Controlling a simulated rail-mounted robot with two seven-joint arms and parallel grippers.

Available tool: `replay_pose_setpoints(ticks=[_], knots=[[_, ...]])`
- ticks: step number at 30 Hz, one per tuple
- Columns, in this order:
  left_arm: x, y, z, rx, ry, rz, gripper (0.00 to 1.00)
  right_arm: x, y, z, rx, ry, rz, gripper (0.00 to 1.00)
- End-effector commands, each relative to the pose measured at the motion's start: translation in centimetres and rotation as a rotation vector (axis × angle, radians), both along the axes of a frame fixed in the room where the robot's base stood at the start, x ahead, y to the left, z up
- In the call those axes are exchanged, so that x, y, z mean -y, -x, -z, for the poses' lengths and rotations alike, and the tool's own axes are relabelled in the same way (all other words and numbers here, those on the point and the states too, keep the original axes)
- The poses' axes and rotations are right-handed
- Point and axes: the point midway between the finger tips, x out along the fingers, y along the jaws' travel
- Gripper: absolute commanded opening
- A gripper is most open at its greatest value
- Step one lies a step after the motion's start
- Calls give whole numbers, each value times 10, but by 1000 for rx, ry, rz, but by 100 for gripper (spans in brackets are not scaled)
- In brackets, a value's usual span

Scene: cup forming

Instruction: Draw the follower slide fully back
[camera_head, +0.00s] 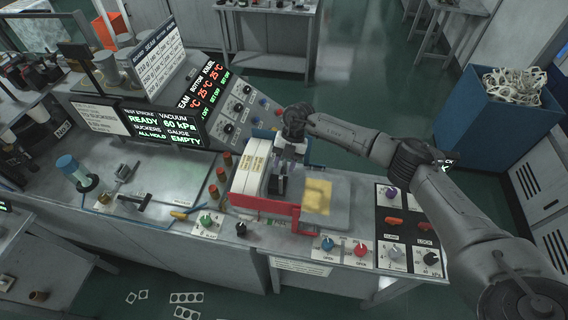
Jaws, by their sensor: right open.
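My right arm reaches in from the right, and its gripper (279,185) points down over the bench, open, just right of the white stack (251,172) in the magazine. A red rail (262,207) runs along the front of the magazine, and a blue part (263,134) shows behind it. I cannot tell for sure which part is the follower slide; my gripper and wrist cover some of this area. I cannot tell whether the fingers touch anything. My left gripper is not in view.
A yellow square (317,196) lies on a pale plate right of the gripper. Knobs on the front panel include a blue one (327,244) and a red one (360,249). A lit display (160,124) reads READY. A blue bin (497,110) of scraps stands at the right.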

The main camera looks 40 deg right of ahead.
Motion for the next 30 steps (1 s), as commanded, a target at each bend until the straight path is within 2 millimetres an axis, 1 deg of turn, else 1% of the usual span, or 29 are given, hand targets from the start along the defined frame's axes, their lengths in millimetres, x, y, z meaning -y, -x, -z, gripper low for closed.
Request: replay_pose_setpoints(ticks=[6,14,17,27,30], knots=[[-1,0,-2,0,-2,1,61,-3,1,8,1,1,0,40],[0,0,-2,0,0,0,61,-3,1,9,1,1,0,40],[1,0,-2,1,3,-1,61,-3,1,9,1,1,0,33],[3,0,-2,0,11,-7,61,-3,1,8,1,1,0,0],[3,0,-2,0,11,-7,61,-3,1,8,1,1,0,0]])
